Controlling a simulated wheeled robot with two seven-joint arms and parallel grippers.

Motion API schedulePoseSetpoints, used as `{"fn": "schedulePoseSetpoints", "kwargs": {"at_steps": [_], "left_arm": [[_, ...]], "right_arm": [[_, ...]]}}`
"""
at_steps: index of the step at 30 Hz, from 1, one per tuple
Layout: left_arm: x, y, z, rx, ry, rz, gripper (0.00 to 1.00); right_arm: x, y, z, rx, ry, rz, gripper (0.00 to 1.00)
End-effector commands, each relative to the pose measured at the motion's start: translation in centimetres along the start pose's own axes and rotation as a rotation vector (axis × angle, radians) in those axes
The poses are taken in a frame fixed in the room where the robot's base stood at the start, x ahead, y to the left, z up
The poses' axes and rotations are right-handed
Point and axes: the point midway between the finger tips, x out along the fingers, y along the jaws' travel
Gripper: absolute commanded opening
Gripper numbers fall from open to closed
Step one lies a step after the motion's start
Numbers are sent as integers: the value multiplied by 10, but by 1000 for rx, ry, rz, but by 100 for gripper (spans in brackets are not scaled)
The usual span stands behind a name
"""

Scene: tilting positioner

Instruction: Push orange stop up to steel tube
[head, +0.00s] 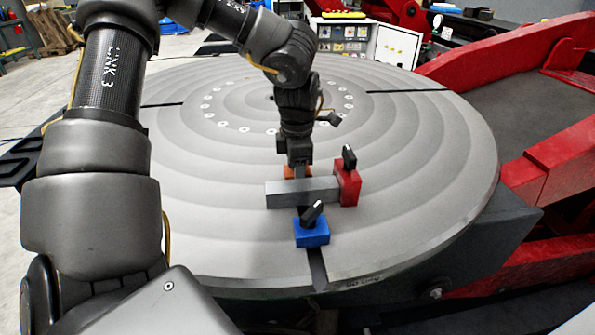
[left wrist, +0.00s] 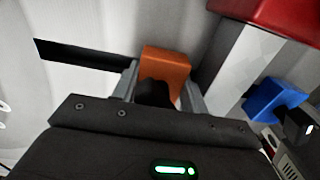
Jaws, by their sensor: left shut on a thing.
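The steel tube (head: 283,194) is a grey square bar lying crosswise on the round table. The orange stop (head: 287,171) sits just behind it in the head view, mostly hidden by my gripper and the tube. In the left wrist view the orange stop (left wrist: 166,66) is close beside the steel tube (left wrist: 243,62); I cannot tell whether they touch. My left gripper (head: 298,166) points down over the orange stop. Its fingers in the left wrist view (left wrist: 160,92) are shut on the stop's black knob (left wrist: 154,93). My right gripper is not in view.
A red stop (head: 348,190) with a black knob stands at the tube's right end. A blue stop (head: 312,234) with a black knob is in front of the tube, over a slot (head: 317,268). The round table (head: 420,180) is otherwise clear around them. Red machine arms (head: 560,165) flank it.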

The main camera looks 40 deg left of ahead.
Motion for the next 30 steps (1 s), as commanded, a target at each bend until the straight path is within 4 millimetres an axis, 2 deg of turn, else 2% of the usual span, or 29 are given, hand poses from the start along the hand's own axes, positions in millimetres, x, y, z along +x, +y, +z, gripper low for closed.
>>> {"fn": "schedulePoseSetpoints", "kwargs": {"at_steps": [11, 30], "left_arm": [[0, -7, 1, 2, -1, 0, 1], [-1, 0, 1, 1, -2, 0, 1]], "right_arm": [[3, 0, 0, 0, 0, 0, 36], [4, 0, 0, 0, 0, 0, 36]]}}
